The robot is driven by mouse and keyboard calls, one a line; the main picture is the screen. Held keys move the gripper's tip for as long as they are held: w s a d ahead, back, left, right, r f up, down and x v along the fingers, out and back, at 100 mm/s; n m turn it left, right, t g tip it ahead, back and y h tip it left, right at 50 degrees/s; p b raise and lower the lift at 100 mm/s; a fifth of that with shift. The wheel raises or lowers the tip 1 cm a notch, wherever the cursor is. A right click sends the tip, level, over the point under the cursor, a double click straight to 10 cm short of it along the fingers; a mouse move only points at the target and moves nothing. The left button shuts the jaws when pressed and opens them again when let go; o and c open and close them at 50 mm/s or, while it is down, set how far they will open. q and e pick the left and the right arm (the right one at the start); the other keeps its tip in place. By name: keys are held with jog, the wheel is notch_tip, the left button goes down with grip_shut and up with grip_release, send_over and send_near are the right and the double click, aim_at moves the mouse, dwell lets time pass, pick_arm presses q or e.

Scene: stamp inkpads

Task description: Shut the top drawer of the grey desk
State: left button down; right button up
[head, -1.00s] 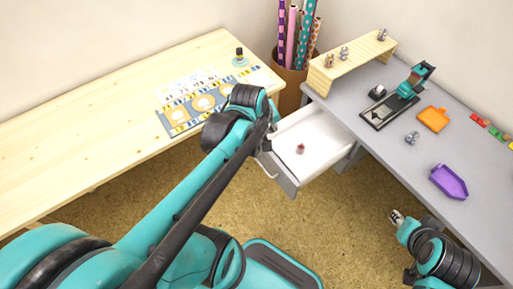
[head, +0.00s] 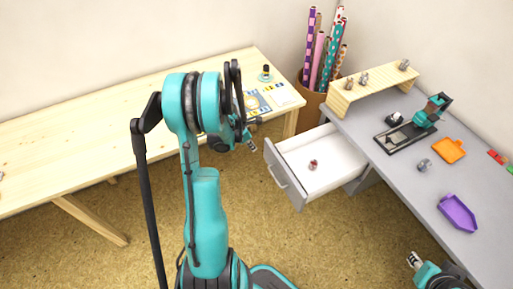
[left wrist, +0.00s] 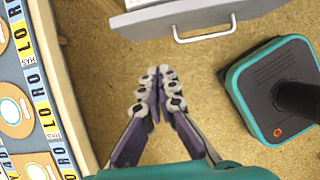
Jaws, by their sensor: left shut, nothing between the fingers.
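The grey desk (head: 400,165) stands at the right. Its top drawer (head: 338,151) is pulled out, with white inside and a grey front; a small dark-red stamp-like object (head: 313,165) stands in it. In the left wrist view the drawer handle (left wrist: 205,36) shows at the top, ahead of the fingertips and to their right. My left gripper (head: 249,142) is left of the drawer front, apart from it. In the left wrist view its fingers (left wrist: 158,72) are shut with nothing between them. My right gripper (head: 412,259) is low at the right, beside the desk; its jaws are too small to read.
A wooden table (head: 90,130) runs along the left wall, with a patterned sheet (head: 255,103) near its end. A bin of rolls (head: 312,102) stands behind the drawer. The desk holds a wooden riser (head: 375,85), a press (head: 412,127), and orange (head: 449,150) and purple (head: 457,212) trays.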

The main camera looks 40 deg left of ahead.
pick_arm(q)
jog(key=b, duration=0.3)
send_near(267, 150)
jog(key=s+d+f, duration=0.3)
jog(key=s+f, duration=0.1)
jog(key=w, duration=0.2)
jog(key=w+d+b, duration=0.1)
jog(key=shift+w+r, duration=0.25)
jog(key=shift+w, duration=0.15)
